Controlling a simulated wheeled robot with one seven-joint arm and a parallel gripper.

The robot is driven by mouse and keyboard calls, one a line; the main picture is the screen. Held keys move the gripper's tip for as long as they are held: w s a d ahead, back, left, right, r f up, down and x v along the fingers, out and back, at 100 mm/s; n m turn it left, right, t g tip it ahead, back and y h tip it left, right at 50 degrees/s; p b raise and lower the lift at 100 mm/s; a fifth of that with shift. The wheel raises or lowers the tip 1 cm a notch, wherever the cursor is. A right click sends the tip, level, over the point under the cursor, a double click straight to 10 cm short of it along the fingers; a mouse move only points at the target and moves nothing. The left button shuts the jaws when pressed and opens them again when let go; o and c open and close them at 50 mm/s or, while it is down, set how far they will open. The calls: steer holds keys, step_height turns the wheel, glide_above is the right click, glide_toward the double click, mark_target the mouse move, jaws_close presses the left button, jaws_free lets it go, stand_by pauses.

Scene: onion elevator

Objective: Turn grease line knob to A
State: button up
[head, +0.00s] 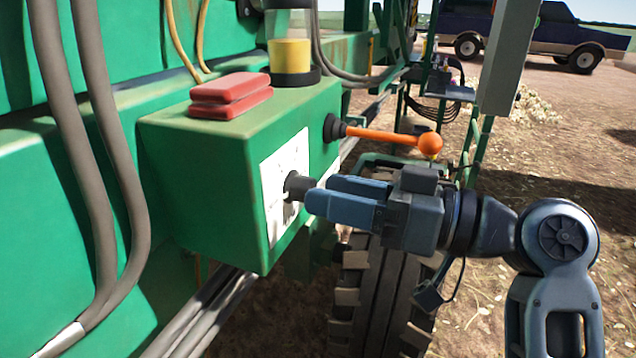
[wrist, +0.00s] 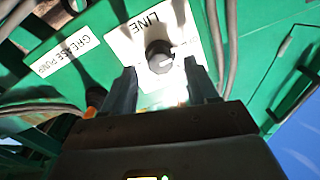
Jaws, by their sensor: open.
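The grease line knob (head: 297,186) is dark and round, on a white label plate (head: 272,214) on the face of a green box (head: 200,180). In the wrist view the knob (wrist: 160,56) shows near the top middle, below the upside-down word LINE; a light mark shows on its right side. The letters around it are too unclear to read. My gripper (head: 312,192) is open, with its blue fingers pointing at the knob. In the wrist view its fingertips (wrist: 160,75) stand on either side of the knob's lower part. I cannot tell whether they touch it.
An orange lever (head: 385,137) sticks out of the box to the right, above my gripper. Red blocks (head: 230,95) and a yellow-and-black cylinder (head: 290,60) sit on top of the box. Grey hoses (head: 95,150) run at left, and a tire (head: 375,290) stands below.

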mark_target(302, 189)
steer(key=shift+x, duration=1.6)
steer(key=c, duration=1.1)
